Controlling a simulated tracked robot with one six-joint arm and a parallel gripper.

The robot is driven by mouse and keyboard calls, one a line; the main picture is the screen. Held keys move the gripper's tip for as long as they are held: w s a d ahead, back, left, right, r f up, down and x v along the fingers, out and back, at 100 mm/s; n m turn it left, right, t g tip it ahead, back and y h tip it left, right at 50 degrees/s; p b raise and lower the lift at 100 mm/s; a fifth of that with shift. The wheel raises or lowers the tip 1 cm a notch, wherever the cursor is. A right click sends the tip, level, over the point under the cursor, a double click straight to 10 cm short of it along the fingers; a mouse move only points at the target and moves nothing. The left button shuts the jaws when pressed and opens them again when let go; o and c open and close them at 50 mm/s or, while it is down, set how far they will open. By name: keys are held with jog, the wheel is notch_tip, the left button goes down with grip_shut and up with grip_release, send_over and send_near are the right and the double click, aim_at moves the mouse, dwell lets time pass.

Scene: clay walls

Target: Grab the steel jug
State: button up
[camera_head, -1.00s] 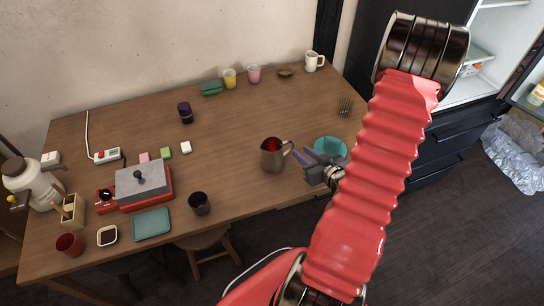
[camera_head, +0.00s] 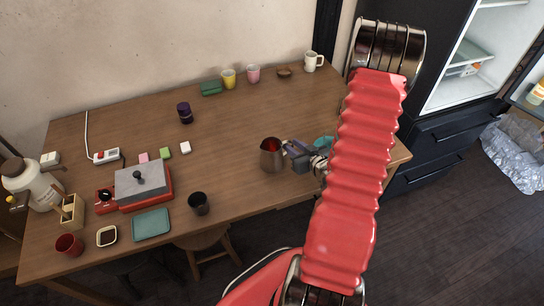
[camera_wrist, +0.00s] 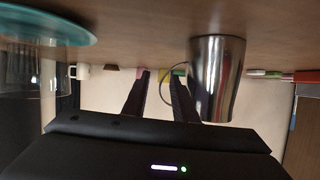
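The steel jug (camera_head: 272,158) stands upright on the wooden table, right of the middle, with its handle towards my gripper. My gripper (camera_head: 290,149) is at the handle side of the jug, with its fingertips close to the handle. In the wrist view, which looks upside down, the jug (camera_wrist: 217,82) is right of the fingers. There my gripper (camera_wrist: 160,78) is open, with a gap between its two dark fingers. The thin curved handle shows in that gap, partly covered by the right finger. I cannot tell whether a finger touches it.
A teal bowl (camera_head: 323,142) is partly hidden behind my arm; it also shows in the wrist view (camera_wrist: 55,22). A dark cup (camera_head: 199,204) stands left of the jug near the front edge. The table (camera_head: 235,135) is clear behind and left of the jug.

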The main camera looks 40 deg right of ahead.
jog(key=shift+x, duration=2.35)
jog(key=shift+r, duration=0.2)
jog(key=shift+c, duration=0.5)
grip_shut()
